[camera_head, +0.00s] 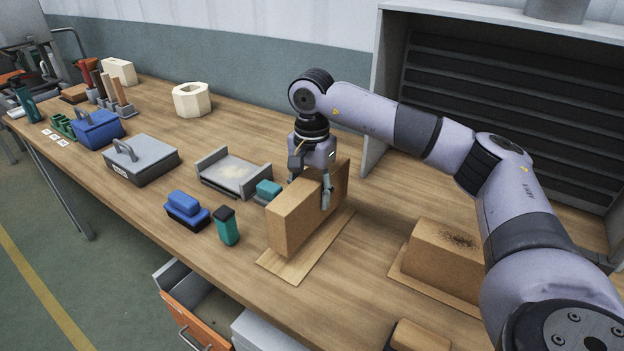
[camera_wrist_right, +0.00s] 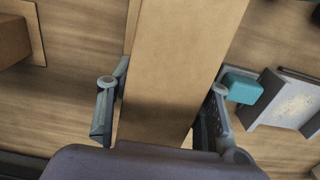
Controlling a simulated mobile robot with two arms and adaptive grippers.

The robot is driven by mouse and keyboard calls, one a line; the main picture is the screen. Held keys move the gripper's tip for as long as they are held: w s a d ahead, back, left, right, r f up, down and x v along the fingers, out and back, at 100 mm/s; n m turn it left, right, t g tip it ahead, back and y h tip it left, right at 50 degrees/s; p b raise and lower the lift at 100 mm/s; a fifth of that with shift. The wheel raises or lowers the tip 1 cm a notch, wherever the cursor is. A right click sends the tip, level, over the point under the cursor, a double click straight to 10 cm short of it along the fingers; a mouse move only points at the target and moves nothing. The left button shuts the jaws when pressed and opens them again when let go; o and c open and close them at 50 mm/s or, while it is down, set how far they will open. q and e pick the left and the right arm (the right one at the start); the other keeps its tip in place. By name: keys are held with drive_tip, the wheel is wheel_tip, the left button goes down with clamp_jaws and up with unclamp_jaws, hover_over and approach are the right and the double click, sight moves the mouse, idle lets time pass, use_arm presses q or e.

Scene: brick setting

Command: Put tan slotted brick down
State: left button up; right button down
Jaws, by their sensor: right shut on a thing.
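The tan brick (camera_head: 290,225) stands upright on its narrow side over a thin light wooden board (camera_head: 295,265) in the head view. Its lower edge looks on or very close to the board; I cannot tell whether it touches. My right gripper (camera_head: 309,185) comes from above and is shut across the brick's thickness. In the right wrist view, the brick (camera_wrist_right: 182,65) runs between the two fingers of the right gripper (camera_wrist_right: 162,120). No slot shows clearly on it. My left gripper is not in view.
A speckled tan block (camera_head: 440,262) sits on another board at right. A teal block (camera_head: 268,189) and grey tray (camera_head: 233,175) are close left of the brick. A teal bottle-like item (camera_head: 227,227) and blue brush-like item (camera_head: 186,208) stand near the front edge. A grey shelf unit (camera_head: 385,90) is behind.

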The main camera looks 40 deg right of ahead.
drive_tip(key=shift+f, duration=2)
drive_tip(key=shift+f, duration=0.15)
drive_tip(key=c, duration=0.8)
unclamp_jaws()
